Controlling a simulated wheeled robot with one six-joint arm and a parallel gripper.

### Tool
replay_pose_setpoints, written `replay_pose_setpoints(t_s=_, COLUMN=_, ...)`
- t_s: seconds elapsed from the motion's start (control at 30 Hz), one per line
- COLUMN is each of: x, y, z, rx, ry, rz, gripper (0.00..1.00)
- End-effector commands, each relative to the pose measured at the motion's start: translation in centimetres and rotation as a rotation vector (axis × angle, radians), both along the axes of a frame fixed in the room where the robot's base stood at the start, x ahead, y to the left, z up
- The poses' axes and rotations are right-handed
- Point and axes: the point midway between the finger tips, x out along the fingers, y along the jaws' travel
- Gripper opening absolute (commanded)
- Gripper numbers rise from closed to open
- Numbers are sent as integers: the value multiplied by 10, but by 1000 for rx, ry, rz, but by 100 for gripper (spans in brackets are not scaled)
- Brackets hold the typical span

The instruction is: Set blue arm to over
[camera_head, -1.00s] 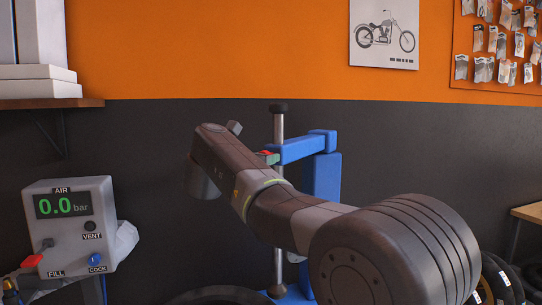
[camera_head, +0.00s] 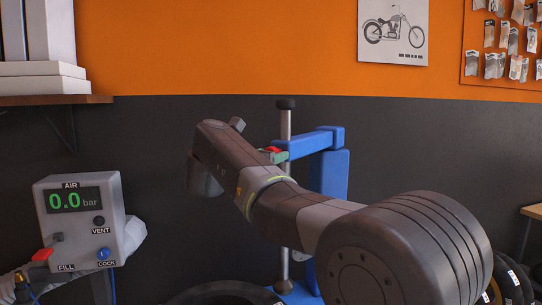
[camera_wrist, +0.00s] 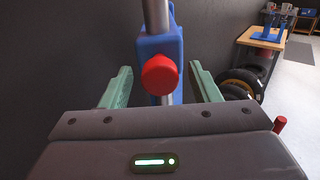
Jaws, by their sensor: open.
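The blue arm (camera_head: 310,143) reaches left from a blue column (camera_head: 330,178) to an upright chrome post (camera_head: 286,125) with a black knob on top. In the wrist view, the arm's blue end (camera_wrist: 158,48) surrounds the post and carries a round red knob (camera_wrist: 160,75). My gripper (camera_wrist: 161,72) is open, with one pale green finger on each side of the red knob and visible gaps to both. In the head view my own arm hides most of the gripper; a green finger (camera_head: 279,157) shows beside the red knob (camera_head: 269,150).
An air box (camera_head: 82,222) reading 0.0 bar stands at the left, below a shelf (camera_head: 55,100). A dark wall is close behind the post. Tyres (camera_wrist: 241,82) and a wooden bench (camera_wrist: 262,38) are at the right in the wrist view, with open floor beyond.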

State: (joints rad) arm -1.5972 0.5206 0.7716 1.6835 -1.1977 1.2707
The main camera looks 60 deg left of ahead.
Motion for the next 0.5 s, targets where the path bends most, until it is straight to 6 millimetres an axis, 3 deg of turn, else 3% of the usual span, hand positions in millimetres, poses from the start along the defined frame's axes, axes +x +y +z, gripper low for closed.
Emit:
replay_pose_setpoints(t_s=0.3, x=-66, y=-28, z=-1, rx=1, ry=-1, rz=6, gripper=56)
replay_pose_setpoints(t_s=0.5, x=-99, y=-43, z=0, rx=1, ry=-1, rz=3, gripper=56)
